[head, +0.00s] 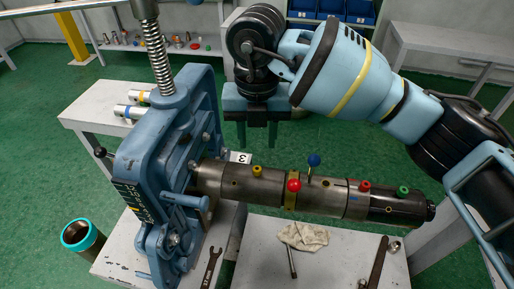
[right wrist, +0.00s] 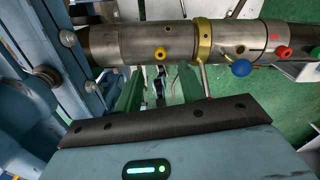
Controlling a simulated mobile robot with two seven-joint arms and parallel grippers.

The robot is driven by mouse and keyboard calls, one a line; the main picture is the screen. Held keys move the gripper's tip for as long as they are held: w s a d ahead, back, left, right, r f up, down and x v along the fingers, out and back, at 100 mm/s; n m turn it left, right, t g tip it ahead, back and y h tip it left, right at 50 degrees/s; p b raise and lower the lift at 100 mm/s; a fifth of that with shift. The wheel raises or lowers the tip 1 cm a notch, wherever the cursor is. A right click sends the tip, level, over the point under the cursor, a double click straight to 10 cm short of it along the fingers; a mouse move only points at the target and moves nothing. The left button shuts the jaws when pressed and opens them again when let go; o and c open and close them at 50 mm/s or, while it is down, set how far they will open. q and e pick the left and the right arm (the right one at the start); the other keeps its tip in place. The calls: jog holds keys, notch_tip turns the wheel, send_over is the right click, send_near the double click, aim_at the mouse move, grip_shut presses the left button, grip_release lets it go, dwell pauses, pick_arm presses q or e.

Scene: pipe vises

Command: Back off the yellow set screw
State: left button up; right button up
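The yellow set screw (head: 257,171) stands on top of the dark steel pipe assembly (head: 325,194), near the blue pipe vise (head: 165,150). In the right wrist view the yellow set screw (right wrist: 160,53) shows on the pipe's side, centred above the gap between the fingers. My right gripper (head: 257,137) hangs just beyond the pipe with its green fingers pointing down. It is open and empty, and apart from the screw. The fingers (right wrist: 159,88) also show in the right wrist view, spread apart. My left gripper is in neither view.
A red knob (head: 294,185), a blue ball knob (head: 313,160), another red knob (head: 365,186) and a green knob (head: 403,191) stand along the pipe. A rag (head: 303,236) and wrenches lie on the bench below. A teal-rimmed bin (head: 82,236) stands at left.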

aim_at(257, 169)
jog(key=shift+s, duration=0.3)
jog(key=shift+s+f, duration=0.2)
jog(key=shift+f, duration=0.15)
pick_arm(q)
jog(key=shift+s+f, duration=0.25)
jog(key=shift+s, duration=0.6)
pick_arm(e)
jog(key=shift+w+f, duration=0.15)
jog(key=shift+f, duration=3.3)
grip_shut()
